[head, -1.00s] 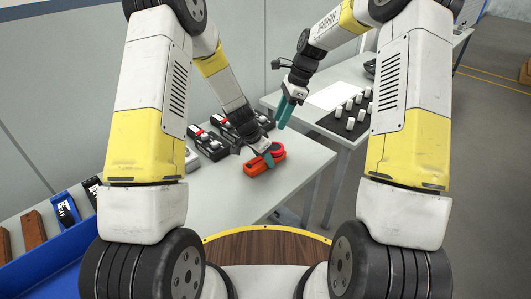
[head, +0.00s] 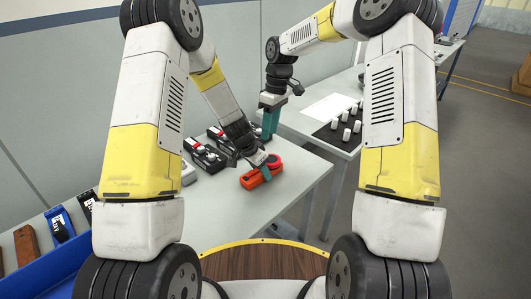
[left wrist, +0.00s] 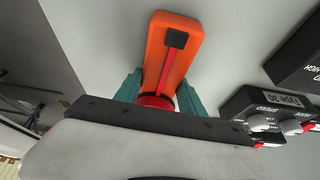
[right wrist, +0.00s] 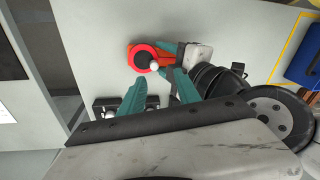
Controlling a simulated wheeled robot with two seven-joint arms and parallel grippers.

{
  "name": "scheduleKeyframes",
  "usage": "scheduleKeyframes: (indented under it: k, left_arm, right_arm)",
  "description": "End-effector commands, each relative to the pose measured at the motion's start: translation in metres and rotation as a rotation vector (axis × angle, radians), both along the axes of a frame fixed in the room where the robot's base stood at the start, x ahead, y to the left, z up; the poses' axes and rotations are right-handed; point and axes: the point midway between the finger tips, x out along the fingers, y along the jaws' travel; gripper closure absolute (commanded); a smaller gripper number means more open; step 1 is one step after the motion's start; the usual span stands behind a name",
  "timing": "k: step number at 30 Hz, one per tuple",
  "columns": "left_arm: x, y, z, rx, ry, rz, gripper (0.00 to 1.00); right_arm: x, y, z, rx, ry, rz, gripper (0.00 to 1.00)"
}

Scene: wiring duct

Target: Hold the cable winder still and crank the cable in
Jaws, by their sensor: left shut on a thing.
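The cable winder (head: 252,180) is an orange block with a red ring on one end, lying on the near table. My left gripper (head: 264,166) is shut on its body; in the left wrist view a teal finger of the gripper (left wrist: 158,92) lies on each side of the orange body (left wrist: 172,38), whose red end is partly hidden. In the right wrist view the winder's red ring (right wrist: 136,54) has a dark hub and a pale knob (right wrist: 154,66). My right gripper (right wrist: 156,80) is open and empty, pointing down above and beyond the winder in the head view (head: 269,124).
Dark devices with knobs (head: 203,155) stand behind the winder on the table (head: 225,212). A second table bears a dark mat (head: 335,136) with several white cylinders. A blue bin (head: 40,272) is at the lower left. The table in front of the winder is clear.

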Motion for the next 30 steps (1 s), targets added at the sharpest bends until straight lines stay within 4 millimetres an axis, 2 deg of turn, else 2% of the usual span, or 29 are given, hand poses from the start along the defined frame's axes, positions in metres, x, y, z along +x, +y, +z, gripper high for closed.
scheduleKeyframes:
  k: [3, 12, 18, 25, 30]
  left_arm:
    - [0.0, 0.0, 0.0, -0.001, -0.001, 0.0, 1.0]
    - [0.0, 0.0, 0.0, 0.0, 0.0, 0.0, 1.0]
    - [0.0, 0.0, 0.0, 0.0, 0.0, 0.0, 1.0]
    - [0.0, 0.0, 0.0, 0.0, 0.0, 0.0, 1.0]
    - [0.0, 0.0, 0.0, 0.0, 0.0, 0.0, 1.0]
  right_arm:
    - [0.0, 0.003, 0.003, -0.005, -0.046, 0.306, 0.61]
    - [0.003, 0.01, 0.011, -0.024, -0.134, 1.073, 0.61]
    - [0.005, 0.013, 0.016, -0.037, -0.161, 1.457, 0.61]
    - [0.006, 0.014, 0.015, -0.043, -0.168, 1.642, 0.61]
    - [0.006, 0.013, -0.004, -0.041, -0.165, 1.654, 0.61]
